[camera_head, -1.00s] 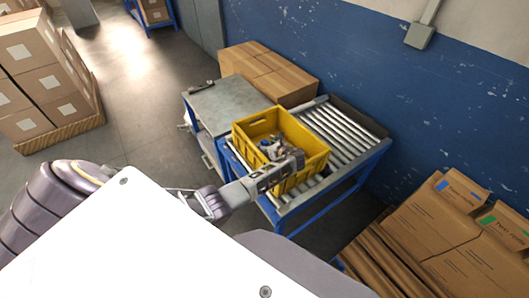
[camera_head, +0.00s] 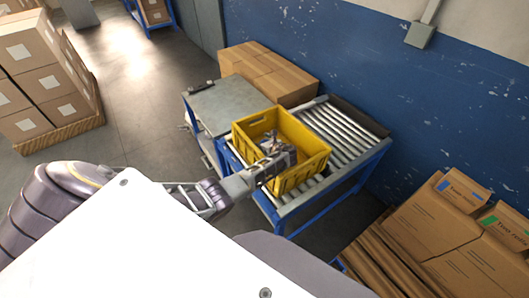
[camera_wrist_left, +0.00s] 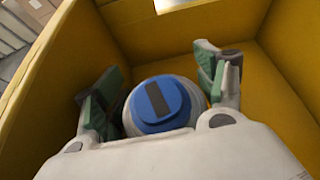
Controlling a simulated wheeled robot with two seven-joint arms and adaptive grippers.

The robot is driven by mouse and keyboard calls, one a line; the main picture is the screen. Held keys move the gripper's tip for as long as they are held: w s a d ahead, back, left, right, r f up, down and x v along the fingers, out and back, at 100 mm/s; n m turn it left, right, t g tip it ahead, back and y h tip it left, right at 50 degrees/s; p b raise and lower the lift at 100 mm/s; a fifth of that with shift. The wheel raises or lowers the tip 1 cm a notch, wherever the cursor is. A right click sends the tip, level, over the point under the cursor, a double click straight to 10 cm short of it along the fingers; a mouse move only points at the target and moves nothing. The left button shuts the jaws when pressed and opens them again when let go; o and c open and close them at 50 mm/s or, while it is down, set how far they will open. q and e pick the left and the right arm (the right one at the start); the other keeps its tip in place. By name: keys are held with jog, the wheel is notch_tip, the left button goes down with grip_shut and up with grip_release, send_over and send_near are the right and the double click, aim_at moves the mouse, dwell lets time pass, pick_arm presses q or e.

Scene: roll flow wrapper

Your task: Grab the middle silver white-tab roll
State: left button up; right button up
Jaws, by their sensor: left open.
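The yellow crate (camera_head: 300,181) stands on the roller conveyor. My left gripper (camera_head: 271,144) reaches down into it from the left. In the left wrist view, my left gripper (camera_wrist_left: 160,75) is open, with one green-padded finger on each side of a round roll (camera_wrist_left: 160,103). The roll shows a blue end face with a dark slot and a silver-grey rim. I see no white tab on it. My gripper's palm hides its lower part, and I cannot tell whether the fingers touch it. Other rolls cannot be made out. My right gripper is not in view.
The crate walls rise close around my left gripper. The roller conveyor (camera_head: 345,128) has bare rollers behind the crate. A grey-topped table (camera_head: 222,103) adjoins it on the left. Brown cartons (camera_head: 268,72) stand behind, and more cartons (camera_head: 445,222) fill the lower right.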

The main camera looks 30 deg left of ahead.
pick_arm(q)
jog(key=shift+c, duration=0.5)
jog(key=c, duration=1.2)
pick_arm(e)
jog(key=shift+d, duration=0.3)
pick_arm(q)
jog(key=shift+w+r, duration=0.1)
jog(key=shift+r, duration=0.1)
jog(key=shift+r+p, duration=0.3)
jog(key=shift+r, duration=0.55)
notch_tip(320, 180, up, 8)
jog(key=shift+p, duration=0.6)
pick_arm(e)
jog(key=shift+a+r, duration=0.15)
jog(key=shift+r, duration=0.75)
